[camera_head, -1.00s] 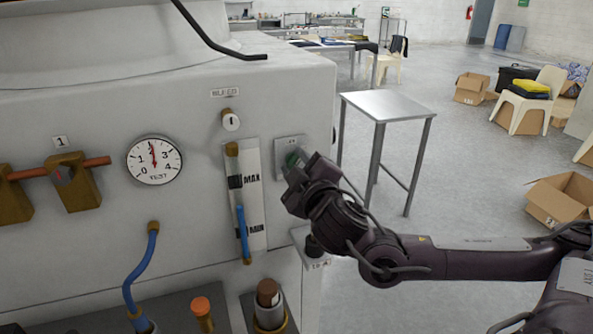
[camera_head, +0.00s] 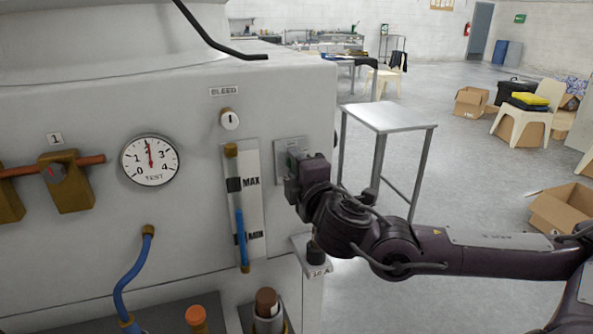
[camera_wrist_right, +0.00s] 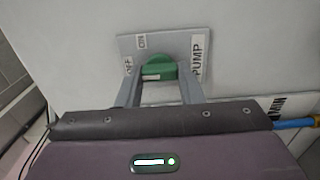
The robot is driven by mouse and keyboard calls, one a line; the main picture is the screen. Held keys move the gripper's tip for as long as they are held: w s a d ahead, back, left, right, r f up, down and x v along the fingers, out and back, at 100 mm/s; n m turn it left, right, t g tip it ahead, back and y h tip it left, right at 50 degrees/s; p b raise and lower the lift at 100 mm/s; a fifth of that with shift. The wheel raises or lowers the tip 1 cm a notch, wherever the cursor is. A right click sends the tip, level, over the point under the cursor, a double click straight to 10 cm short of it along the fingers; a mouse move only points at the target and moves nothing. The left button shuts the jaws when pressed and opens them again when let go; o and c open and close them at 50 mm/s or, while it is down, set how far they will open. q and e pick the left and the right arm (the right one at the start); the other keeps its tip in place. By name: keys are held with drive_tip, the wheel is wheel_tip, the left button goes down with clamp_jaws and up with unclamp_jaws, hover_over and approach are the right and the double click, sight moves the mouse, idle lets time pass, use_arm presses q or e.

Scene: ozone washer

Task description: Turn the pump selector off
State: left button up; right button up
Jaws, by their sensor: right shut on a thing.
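The pump selector is a green knob (camera_wrist_right: 158,70) on a light plate (camera_wrist_right: 120,45) marked OFF, ON and PUMP, seen in the right wrist view. Its plate (camera_head: 291,146) also shows in the head view at the right end of the machine's front, with the knob mostly hidden by my gripper. My right gripper (camera_wrist_right: 160,86) is shut on the knob, one finger on each side. In the head view my right gripper (camera_head: 292,176) is up against the plate. The white mark on the knob is partly visible. My left gripper is not in view.
Left of the plate are a MAX/MIN level gauge (camera_head: 243,198), a BLEED knob (camera_head: 229,119) and a round TEST dial (camera_head: 149,160). A small shelf with a black knob (camera_head: 315,252) sits below my right wrist. A metal table (camera_head: 390,116) stands behind.

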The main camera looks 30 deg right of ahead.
drive_tip(key=shift+f, duration=0.1)
idle(0.4)
drive_tip(key=o, duration=1)
drive_tip(key=shift+c, duration=0.2)
